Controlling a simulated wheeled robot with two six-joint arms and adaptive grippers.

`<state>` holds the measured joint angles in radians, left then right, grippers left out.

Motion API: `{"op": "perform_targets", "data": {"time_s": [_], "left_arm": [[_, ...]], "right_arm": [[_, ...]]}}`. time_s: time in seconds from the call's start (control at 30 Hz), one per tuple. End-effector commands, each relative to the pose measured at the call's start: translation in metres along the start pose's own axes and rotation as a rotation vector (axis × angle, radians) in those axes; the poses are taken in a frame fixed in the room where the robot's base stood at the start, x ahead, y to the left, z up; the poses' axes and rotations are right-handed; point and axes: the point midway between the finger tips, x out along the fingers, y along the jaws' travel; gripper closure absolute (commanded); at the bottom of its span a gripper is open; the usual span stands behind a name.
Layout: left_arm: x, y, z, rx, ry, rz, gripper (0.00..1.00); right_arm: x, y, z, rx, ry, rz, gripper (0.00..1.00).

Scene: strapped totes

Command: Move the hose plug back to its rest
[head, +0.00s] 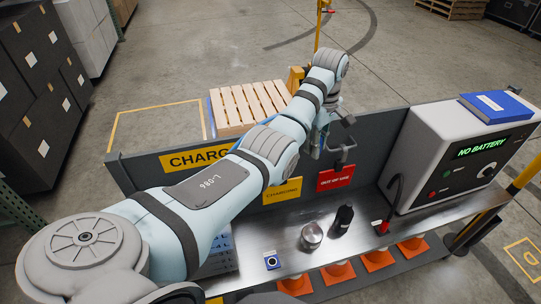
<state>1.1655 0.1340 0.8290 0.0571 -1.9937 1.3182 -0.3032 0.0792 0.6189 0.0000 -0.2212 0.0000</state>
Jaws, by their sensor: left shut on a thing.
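My left gripper (325,136) is at the back panel (395,137), just above and left of the red OUT OF USE sign (336,178). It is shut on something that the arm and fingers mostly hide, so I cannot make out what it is. A grey-black curved fitting (343,153) shows right beside it, above the red sign; I cannot tell whether they touch. A black cable (394,196) runs down from the charger to a red-based fitting (383,226) on the bench. I cannot tell for sure which thing is the hose plug. My right gripper is not in view.
The metal bench (285,223) carries a silver cylinder (311,235), a black bottle-like object (343,216) and a small blue-marked block (271,261). A charger (437,145) reading NO BATTERY stands at right with a blue binder (496,106) on top. Orange cones (337,273) sit along the front.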

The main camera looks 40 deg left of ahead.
Motion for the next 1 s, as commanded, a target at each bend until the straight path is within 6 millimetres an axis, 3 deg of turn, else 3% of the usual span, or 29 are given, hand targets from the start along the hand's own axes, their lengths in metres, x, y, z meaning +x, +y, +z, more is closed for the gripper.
{"op": "perform_targets", "data": {"time_s": [0.17,0.27,0.4,0.6,0.7,0.8,1.0], "left_arm": [[0.062,-0.012,0.000,0.066,0.001,-0.009,1.00],[0.117,-0.029,0.002,0.133,0.001,-0.011,1.00],[0.194,-0.065,0.007,0.234,0.002,-0.011,1.00],[0.281,-0.129,0.016,0.369,0.001,-0.008,1.00],[0.307,-0.155,0.021,0.417,0.000,-0.005,1.00],[0.321,-0.172,0.024,0.445,-0.001,-0.004,1.00],[0.326,-0.177,0.025,0.456,-0.001,-0.001,1.00]], "right_arm": [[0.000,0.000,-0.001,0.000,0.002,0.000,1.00],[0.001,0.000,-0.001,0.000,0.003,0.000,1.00],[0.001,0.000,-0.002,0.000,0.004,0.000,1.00],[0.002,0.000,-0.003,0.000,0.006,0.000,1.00],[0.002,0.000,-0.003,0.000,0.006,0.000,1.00],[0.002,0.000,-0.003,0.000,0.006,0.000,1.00],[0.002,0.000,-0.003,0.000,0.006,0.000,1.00]]}}
